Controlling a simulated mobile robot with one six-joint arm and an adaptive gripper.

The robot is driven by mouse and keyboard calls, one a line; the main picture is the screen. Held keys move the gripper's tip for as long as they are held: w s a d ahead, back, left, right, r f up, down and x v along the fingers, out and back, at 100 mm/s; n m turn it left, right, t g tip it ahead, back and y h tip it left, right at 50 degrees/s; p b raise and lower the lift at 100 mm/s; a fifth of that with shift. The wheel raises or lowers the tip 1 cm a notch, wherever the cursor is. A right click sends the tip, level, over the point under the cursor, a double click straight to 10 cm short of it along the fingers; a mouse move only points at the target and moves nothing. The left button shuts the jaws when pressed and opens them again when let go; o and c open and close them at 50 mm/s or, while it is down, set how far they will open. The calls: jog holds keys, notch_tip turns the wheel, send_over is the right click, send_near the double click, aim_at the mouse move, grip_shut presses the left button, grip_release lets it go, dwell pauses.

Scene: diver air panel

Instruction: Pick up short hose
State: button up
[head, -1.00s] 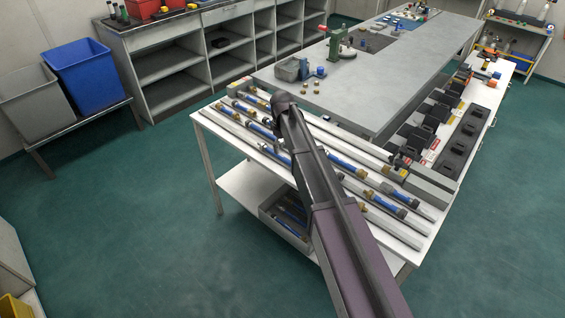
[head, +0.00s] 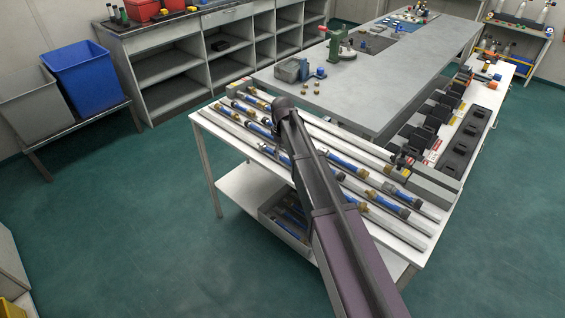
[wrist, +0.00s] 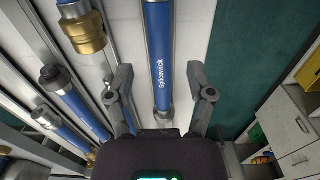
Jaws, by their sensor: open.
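A blue hose (wrist: 159,60) with pale lettering lies lengthwise between the two fingers of my gripper (wrist: 160,76) in the wrist view. The fingers are open, one on each side of it, with gaps. Its far end runs out of the picture. More blue hoses with brass or dark end fittings lie to the left, one with a brass fitting (wrist: 84,32) and one with a dark cap (wrist: 55,77). In the head view, several short blue hoses (head: 349,165) lie in rows on the white table (head: 222,137). My arm hides the gripper there.
Pale rails (head: 385,227) divide the hose rows. A grey bin (head: 290,236) with more hoses stands on the lower shelf. A grey workbench (head: 371,94) adjoins behind, and black holders (head: 462,140) line the right side. Green floor is open in front.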

jog(key=shift+f+b, duration=0.95)
jog(key=shift+f, duration=0.3)
grip_shut()
